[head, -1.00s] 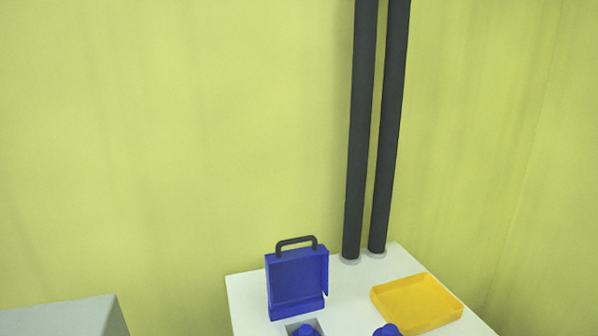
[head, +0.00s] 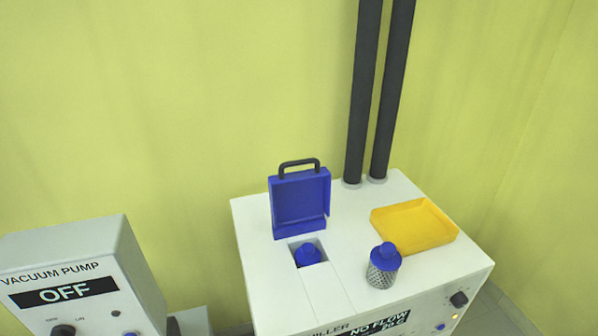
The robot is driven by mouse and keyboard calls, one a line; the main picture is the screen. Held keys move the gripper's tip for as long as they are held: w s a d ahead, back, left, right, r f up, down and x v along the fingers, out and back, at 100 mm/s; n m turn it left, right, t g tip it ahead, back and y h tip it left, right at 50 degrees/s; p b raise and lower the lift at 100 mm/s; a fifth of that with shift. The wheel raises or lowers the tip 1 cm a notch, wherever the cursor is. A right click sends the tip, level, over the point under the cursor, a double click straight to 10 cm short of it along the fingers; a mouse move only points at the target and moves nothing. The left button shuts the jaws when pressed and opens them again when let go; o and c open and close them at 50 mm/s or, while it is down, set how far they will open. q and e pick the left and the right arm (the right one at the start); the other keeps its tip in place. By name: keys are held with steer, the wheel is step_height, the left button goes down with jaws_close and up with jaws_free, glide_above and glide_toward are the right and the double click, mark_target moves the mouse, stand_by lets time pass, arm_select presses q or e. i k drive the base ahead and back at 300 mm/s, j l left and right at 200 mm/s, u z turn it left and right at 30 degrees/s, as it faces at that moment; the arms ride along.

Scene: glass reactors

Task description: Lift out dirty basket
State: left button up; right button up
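A basket with a blue cap (head: 308,255) sits down in a square opening in the top of the white chiller (head: 262,283); only its cap shows. The blue hatch lid (head: 300,202) with a black handle stands open behind the opening. A second basket (head: 383,268), with a grey mesh body and blue cap, stands upright on the chiller top to the right. I cannot tell from its look which basket is dirty. Neither of my grippers is in view.
A yellow tray (head: 447,241) lies at the right rear of the chiller top and looks empty. Two dark vertical pipes (head: 364,95) rise behind it. A grey vacuum pump box (head: 75,262) reading OFF stands at the left. The chiller panel reads NO FLOW.

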mark_target(305, 255)
steer(key=i+l+u, duration=0.1)
steer(key=l, duration=0.15)
steer(key=k+z, duration=0.15)
steer(key=z, duration=0.25)
steer(key=k+z, duration=0.2)
steer(key=z, duration=0.15)
steer(key=k+z, duration=0.15)
steer(key=z, duration=0.25)
